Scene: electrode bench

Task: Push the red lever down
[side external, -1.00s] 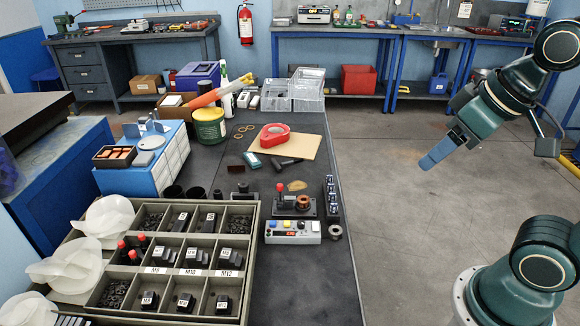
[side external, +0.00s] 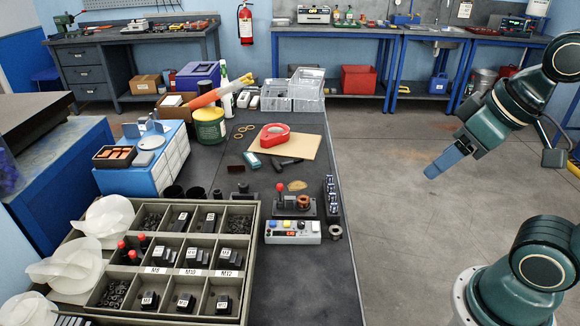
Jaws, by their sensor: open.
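The red lever (side external: 280,188) is a small red knob on a short stem, standing upright on a dark base (side external: 296,207) with a copper-coloured coil. It sits on the dark bench, just behind a grey box with coloured buttons (side external: 293,231). My gripper (side external: 432,172), with blue fingers, hangs in the air to the right of the bench, over the open floor. It is open and apart from the lever, with nothing seen in it. The gap between the fingers is hard to see from this side.
A compartment tray of black parts (side external: 254,262) fills the near left of the bench; several red-topped pieces stand in it. A row of small metal-topped parts (side external: 330,196) stands right of the lever base. The near right bench top is clear.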

